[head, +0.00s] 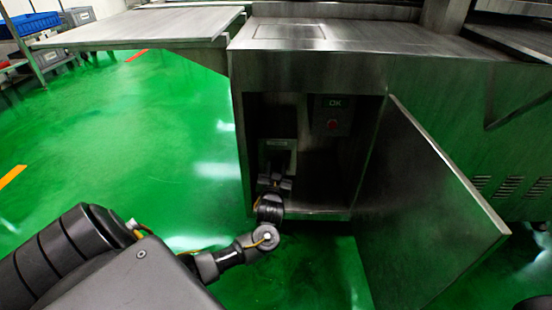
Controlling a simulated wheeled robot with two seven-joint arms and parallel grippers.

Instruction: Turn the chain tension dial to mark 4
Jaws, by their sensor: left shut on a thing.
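The open cabinet of the steel machine (300,63) is in the middle of the head view. Inside it at the left is a grey panel (279,146), which seems to carry the chain tension dial. My left gripper (275,180) reaches into the cabinet and is shut at the lower part of this panel. The dial and its marks are hidden behind the gripper, so its setting cannot be read. My right gripper is not in view.
A box with an OK display and a red button (332,124) is on the cabinet's back wall. The cabinet door (425,215) stands open to the right. A steel table (140,27) juts out at upper left. Green floor is free at left.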

